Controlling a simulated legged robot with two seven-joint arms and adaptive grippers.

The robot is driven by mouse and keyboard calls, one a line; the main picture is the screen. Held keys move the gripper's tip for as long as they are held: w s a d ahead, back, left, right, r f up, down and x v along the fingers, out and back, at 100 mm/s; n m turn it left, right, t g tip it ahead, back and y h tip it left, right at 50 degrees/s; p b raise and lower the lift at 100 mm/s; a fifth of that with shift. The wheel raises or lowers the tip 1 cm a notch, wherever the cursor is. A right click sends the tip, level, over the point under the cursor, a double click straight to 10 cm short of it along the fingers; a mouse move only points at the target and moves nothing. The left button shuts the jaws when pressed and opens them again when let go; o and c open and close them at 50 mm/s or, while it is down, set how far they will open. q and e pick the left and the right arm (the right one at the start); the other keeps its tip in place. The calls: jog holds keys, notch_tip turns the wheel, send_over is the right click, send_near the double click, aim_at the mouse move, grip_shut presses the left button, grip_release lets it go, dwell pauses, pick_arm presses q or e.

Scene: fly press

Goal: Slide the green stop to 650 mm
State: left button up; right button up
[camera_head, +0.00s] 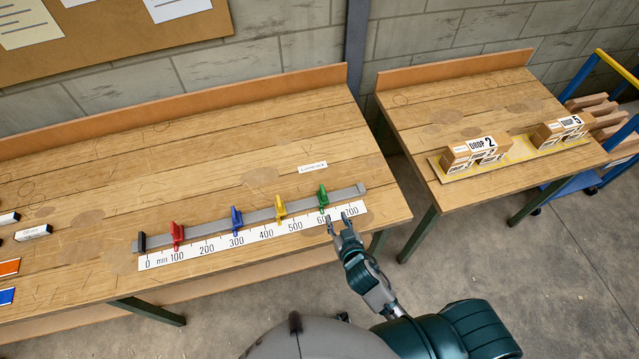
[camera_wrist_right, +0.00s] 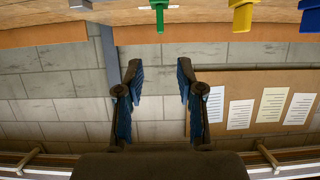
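The green stop (camera_head: 323,196) sits on the grey rail (camera_head: 260,216) near the 600 mark of the white millimetre scale (camera_head: 252,237). It also shows at the top of the right wrist view (camera_wrist_right: 159,14). My right gripper (camera_head: 340,217) is over the front edge of the scale between the 600 and 700 marks, in front and slightly right of the green stop. Its fingers are apart with nothing between them, and it looks apart from the stop. In the wrist view my right gripper (camera_wrist_right: 158,72) also shows open. My left gripper is not in view.
On the same rail, left of the green stop, are the yellow (camera_head: 280,208), blue (camera_head: 237,219) and red (camera_head: 177,235) stops. The rail right of the green stop is clear up to its end. A small label (camera_head: 312,167) lies behind it. A second table (camera_head: 450,112) holds boxes.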

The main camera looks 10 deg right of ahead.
aim_at(325, 196)
jog(key=x, duration=1.5)
jog(key=shift+w+d+f, duration=0.1)
jog(key=shift+d+f, duration=0.1)
jog(key=shift+w+a+f, duration=0.1)
jog(key=shift+w+a, duration=0.1)
jog(key=shift+w, duration=0.15)
jog(key=shift+a, duration=0.25)
jog(key=c, duration=0.6)
grip_shut()
jog(key=shift+s+d, duration=0.1)
jog(key=shift+d, duration=0.15)
